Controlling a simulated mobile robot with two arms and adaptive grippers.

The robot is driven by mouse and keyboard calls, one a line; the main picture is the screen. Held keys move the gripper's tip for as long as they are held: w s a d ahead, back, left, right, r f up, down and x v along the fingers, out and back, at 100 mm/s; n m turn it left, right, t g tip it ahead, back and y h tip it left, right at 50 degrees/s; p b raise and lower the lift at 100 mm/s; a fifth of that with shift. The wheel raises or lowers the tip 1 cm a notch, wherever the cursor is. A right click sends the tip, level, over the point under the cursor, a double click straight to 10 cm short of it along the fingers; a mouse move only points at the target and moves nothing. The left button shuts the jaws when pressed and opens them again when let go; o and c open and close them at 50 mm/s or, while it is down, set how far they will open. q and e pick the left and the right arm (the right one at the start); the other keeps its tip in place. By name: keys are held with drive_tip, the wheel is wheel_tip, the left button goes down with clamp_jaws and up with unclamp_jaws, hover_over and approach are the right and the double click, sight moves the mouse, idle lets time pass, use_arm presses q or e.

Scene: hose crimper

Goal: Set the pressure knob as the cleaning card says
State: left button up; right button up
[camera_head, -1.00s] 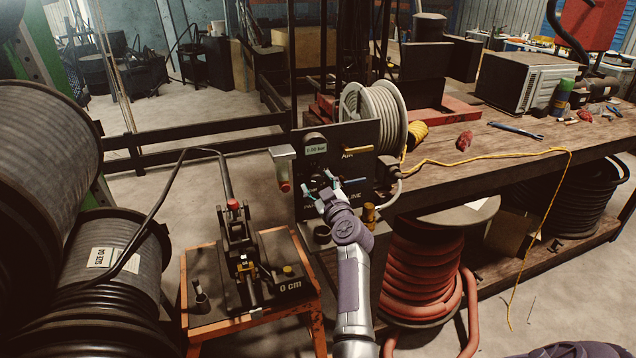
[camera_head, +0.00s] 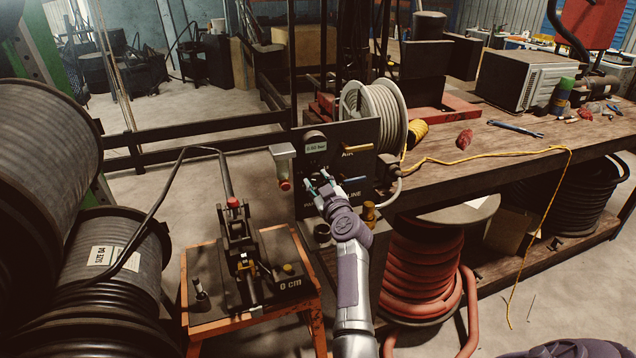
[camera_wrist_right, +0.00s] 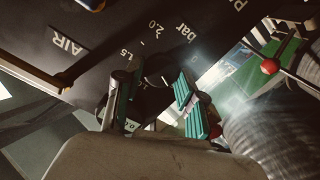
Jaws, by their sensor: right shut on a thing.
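My right gripper (camera_head: 320,183) is at the panel's face, below the display. In the right wrist view its teal finger pads (camera_wrist_right: 192,108) are close around the dark pressure knob (camera_wrist_right: 153,95), beside a printed scale marked 1.5, 2.0 and bar. The fingers hide much of the knob and the lower scale. I cannot make out a cleaning card. My left gripper is not in view.
The AIR handle (camera_head: 357,150) sticks out near the gripper; a blue handle (camera_head: 354,182) is below it. A crimper (camera_head: 240,248) stands on an orange-framed stand at left. A hose reel (camera_head: 376,115) sits behind the panel. The wooden bench (camera_head: 500,160) extends right.

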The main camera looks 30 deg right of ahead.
drive_tip(key=m+p, duration=0.1)
drive_tip(key=m, duration=0.5)
drive_tip(key=shift+d+m, duration=0.1)
drive_tip(key=shift+m, duration=0.3)
drive_tip(key=m+p, duration=0.1)
drive_tip(key=m, duration=0.5)
drive_tip(key=m+p, duration=0.2)
drive_tip(key=m, duration=0.4)
drive_tip(key=shift+d+f+m, duration=0.1)
drive_tip(key=shift+m, duration=0.2)
drive_tip(key=m, duration=0.3)
drive_tip(key=shift+f+m+p, duration=0.1)
drive_tip(key=shift+m+p, duration=0.55)
drive_tip(key=shift+m, duration=1.25)
drive_tip(key=shift+f, duration=0.1)
